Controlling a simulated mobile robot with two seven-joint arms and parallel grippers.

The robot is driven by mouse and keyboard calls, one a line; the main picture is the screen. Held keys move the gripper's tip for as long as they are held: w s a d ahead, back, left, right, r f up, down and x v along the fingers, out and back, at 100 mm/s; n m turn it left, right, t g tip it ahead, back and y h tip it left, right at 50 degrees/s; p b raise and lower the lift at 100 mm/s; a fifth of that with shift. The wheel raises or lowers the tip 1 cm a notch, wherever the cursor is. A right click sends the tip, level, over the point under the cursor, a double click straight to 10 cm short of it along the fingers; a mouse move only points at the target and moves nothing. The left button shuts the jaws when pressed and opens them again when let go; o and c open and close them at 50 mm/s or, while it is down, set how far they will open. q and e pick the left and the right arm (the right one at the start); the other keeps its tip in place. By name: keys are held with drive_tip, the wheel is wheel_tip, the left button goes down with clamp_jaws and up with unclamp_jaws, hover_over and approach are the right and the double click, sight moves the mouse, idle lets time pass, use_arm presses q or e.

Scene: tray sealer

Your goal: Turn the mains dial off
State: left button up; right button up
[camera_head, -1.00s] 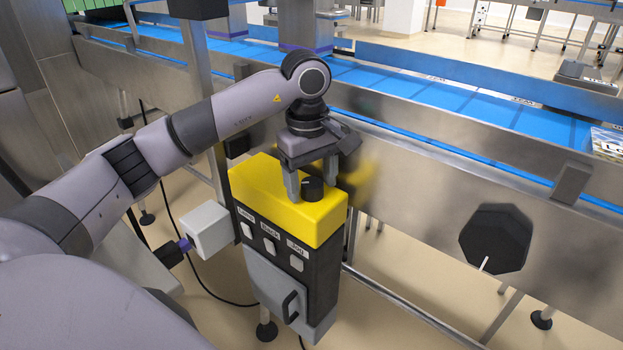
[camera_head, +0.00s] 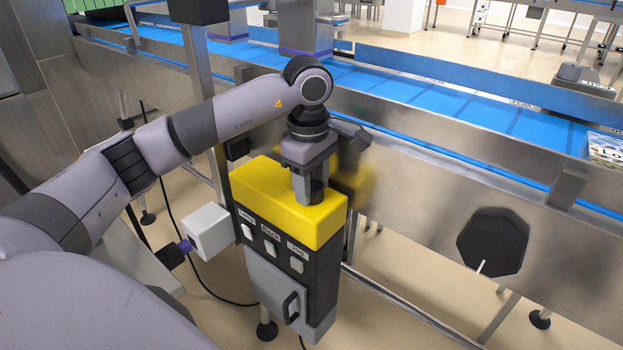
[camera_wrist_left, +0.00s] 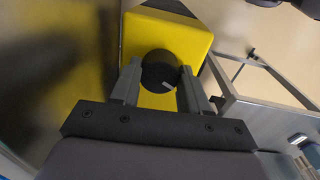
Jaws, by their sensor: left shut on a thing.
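The mains dial is a black round knob (camera_wrist_left: 160,72) with a pale mark, on top of a yellow box (camera_head: 268,197). In the left wrist view the knob sits between the two grey fingers of my left gripper (camera_wrist_left: 158,88). In the head view my left gripper (camera_head: 308,193) points down onto the box top, and its near finger hides most of the knob. The gripper is shut on the dial. My right gripper is not in view.
Below the yellow box is a dark panel with several labelled white switches (camera_head: 269,247) and a grey door with a handle. A steel conveyor with a blue belt (camera_head: 450,105) runs behind. A black octagonal knob (camera_head: 493,241) is on its side at right.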

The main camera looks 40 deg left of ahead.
sight(313, 188)
use_arm(q)
drive_tip(key=n+p, duration=0.1)
drive_tip(key=n, duration=0.3)
drive_tip(key=shift+n, duration=0.4)
idle(0.4)
drive_tip(key=o, duration=1.1)
drive_tip(key=shift+c, duration=0.2)
wheel_tip(313, 188, up, 7)
drive_tip(key=shift+s+d+r, duration=0.1)
drive_tip(key=shift+s, duration=0.05)
drive_tip(key=shift+d, duration=0.1)
